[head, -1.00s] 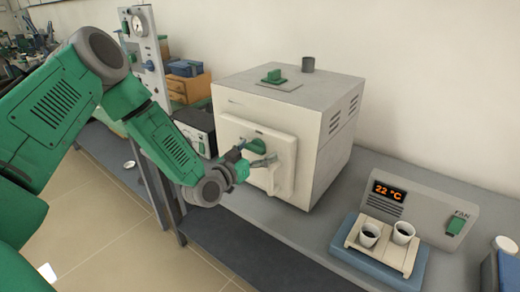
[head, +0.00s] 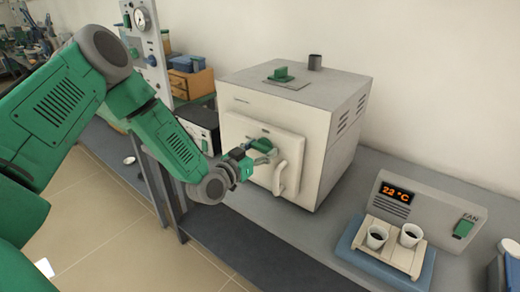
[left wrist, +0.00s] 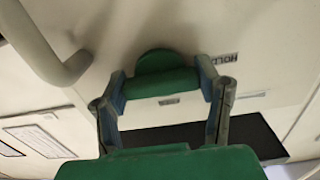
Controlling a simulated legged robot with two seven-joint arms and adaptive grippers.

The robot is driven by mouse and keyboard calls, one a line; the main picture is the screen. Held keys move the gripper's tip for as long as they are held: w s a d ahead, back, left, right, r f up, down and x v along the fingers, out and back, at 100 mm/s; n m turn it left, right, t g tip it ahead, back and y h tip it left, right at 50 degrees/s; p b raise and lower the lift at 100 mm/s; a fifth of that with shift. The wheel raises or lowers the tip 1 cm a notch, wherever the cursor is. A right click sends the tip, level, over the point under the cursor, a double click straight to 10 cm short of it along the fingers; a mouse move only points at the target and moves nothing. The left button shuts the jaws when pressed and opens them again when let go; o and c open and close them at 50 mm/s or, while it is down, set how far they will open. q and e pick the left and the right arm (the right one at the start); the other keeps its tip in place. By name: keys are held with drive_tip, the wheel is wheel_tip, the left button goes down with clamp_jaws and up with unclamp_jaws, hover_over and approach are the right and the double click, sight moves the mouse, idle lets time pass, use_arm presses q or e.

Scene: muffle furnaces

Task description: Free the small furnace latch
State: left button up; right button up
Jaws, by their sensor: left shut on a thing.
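The small furnace (head: 290,130) is a pale box on the bench, with its door facing me. The green latch (head: 262,145) is a rounded knob with a bar on the upper part of the door. My left gripper (head: 257,156) is at the latch. The door looks closed. My right gripper is not in view.
A cooling unit (head: 425,205) reading 22 °C stands to the right, with two cups (head: 377,238) on a pale rack over a blue base. A green piece (head: 281,73) and a short flue (head: 315,62) are on the furnace top. A gauge panel (head: 142,45) stands behind left.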

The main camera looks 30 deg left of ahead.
use_arm(q)
drive_tip(key=shift+w+d+r+m, duration=0.1)
drive_tip(key=shift+r+m, duration=0.1)
drive_tip(key=shift+m, duration=0.35)
drive_tip(key=shift+w+r+m, duration=0.1)
drive_tip(key=shift+r+m, duration=0.05)
drive_tip(key=shift+m, duration=0.4)
drive_tip(key=m, duration=0.2)
drive_tip(key=shift+m, duration=0.3)
drive_tip(key=m, duration=0.3)
drive_tip(key=shift+f+m, duration=0.1)
drive_tip(key=shift+m, duration=0.2)
drive_tip(key=m+b, duration=0.1)
drive_tip(key=m, duration=0.3)
drive_tip(key=shift+f+m, duration=0.1)
drive_tip(key=shift+m, duration=0.2)
drive_tip(key=shift+s+f+m+b, duration=0.1)
drive_tip(key=shift+m+b, duration=0.5)
drive_tip(key=shift+m, duration=0.55)
drive_tip(key=shift+s+f+m+b, duration=0.1)
drive_tip(key=shift+m+b, duration=0.5)
drive_tip(key=shift+m, duration=0.55)
drive_tip(key=shift+f, duration=0.1)
drive_tip(key=o, duration=1.2)
drive_tip(key=shift+d, duration=0.1)
drive_tip(key=shift+c, duration=0.2)
drive_tip(key=shift+d, duration=0.1)
